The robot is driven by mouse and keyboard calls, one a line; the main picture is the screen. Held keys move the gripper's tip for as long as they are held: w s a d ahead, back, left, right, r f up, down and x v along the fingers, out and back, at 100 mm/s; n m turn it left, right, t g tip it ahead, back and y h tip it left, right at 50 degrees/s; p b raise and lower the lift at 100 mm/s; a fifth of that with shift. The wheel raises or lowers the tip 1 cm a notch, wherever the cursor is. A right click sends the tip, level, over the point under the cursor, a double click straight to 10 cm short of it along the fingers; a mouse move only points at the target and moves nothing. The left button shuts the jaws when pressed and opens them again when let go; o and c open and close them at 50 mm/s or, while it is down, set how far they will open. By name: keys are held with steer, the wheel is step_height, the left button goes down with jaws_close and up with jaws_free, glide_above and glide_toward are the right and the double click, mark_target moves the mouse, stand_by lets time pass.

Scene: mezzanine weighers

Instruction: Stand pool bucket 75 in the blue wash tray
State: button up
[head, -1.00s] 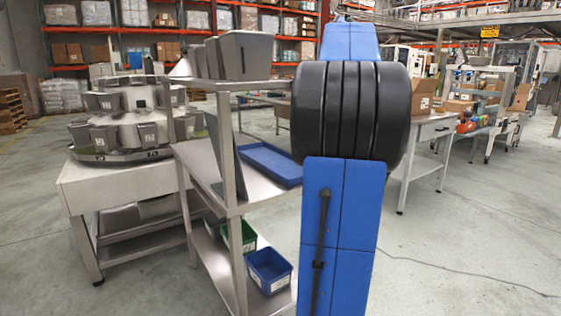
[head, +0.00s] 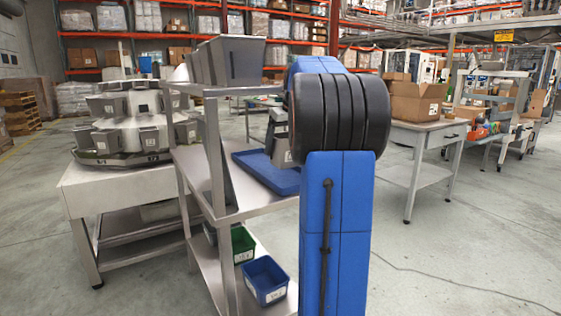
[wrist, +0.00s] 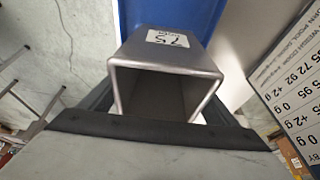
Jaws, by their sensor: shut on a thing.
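Pool bucket 75 (wrist: 165,62) is a grey metal bucket with a white label reading 75. In the wrist view its open mouth faces the camera, and the dark jaws of my gripper (wrist: 160,108) are shut on it from both sides. The blue wash tray (wrist: 140,12) shows beyond the bucket. In the head view the tray (head: 252,167) lies on the cart's middle shelf, and the bucket (head: 281,146) is at its far right, partly hidden by my arm. I cannot tell whether it touches the tray.
The steel cart (head: 240,204) has grey buckets (head: 232,62) on its top shelf and a sloping panel beside the tray. Green (head: 243,243) and blue (head: 265,279) bins sit below. A white printed board (wrist: 290,85) stands close right in the wrist view.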

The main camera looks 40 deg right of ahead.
mark_target(282, 157)
steer(key=shift+f, duration=2.6)
steer(key=shift+f, duration=0.1)
steer(key=o, duration=1.4)
steer(key=v, duration=1.2)
steer(key=shift+s, duration=0.1)
steer(key=shift+s, duration=0.1)
